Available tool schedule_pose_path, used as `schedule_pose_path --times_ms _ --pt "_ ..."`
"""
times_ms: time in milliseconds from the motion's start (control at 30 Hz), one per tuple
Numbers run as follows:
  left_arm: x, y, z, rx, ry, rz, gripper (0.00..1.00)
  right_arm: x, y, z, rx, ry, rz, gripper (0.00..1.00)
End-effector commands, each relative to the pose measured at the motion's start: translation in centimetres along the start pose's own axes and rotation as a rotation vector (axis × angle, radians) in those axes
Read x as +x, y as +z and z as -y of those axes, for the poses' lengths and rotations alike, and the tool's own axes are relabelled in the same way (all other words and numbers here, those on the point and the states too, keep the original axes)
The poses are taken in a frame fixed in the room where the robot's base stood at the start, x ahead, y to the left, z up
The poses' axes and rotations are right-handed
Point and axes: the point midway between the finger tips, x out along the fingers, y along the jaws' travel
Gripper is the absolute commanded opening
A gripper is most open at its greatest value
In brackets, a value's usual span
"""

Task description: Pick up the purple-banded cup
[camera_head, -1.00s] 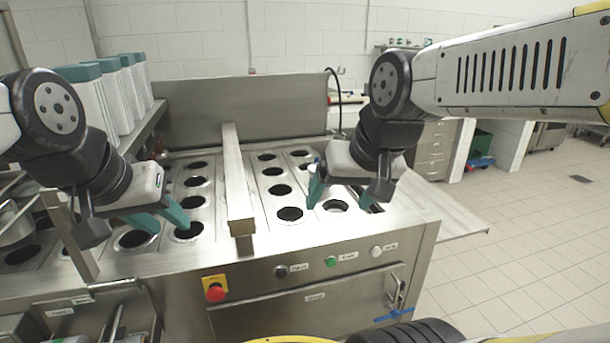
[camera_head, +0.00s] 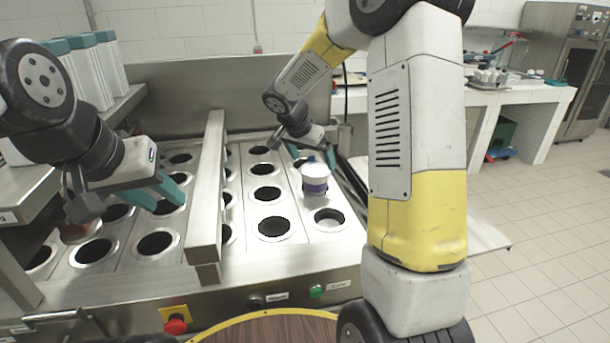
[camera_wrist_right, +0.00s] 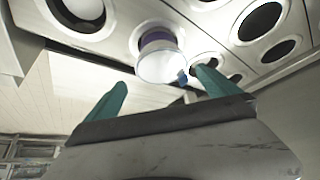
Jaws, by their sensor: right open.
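The purple-banded cup (camera_head: 315,184), white with a purple band, stands upright at the right-hand row of holes in the steel counter. It also shows in the right wrist view (camera_wrist_right: 160,60), just beyond the fingers. My right gripper (camera_head: 311,155) is behind the cup in the head view, with its teal fingers apart and nothing between them. In the right wrist view the open fingers (camera_wrist_right: 163,85) point toward the cup; contact cannot be made out. My left gripper (camera_head: 160,192) hangs over the left rows of holes, open and empty.
A raised steel bar (camera_head: 207,195) runs across the counter between my grippers. Several round holes, such as one empty hole (camera_head: 274,228), surround the cup. A red stop button (camera_head: 175,326) is on the front panel. Tall white containers (camera_head: 90,75) stand at the back left.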

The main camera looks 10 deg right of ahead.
Motion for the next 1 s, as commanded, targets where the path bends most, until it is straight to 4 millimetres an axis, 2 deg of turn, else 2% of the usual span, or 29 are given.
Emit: schedule_pose_path --times_ms 500,800,1000 --pt "0.0 0.0 0.0 0.000 0.000 0.000 0.36 6.6 0.3 0.4 0.000 0.001 0.003 1.00" --pt "0.0 0.0 0.0 0.000 0.000 0.000 0.36 7.0 0.3 0.5 0.000 0.000 0.001 1.00" --pt "0.0 0.0 0.0 0.000 0.000 0.000 0.36 7.0 0.3 0.4 0.000 0.000 0.001 0.61"
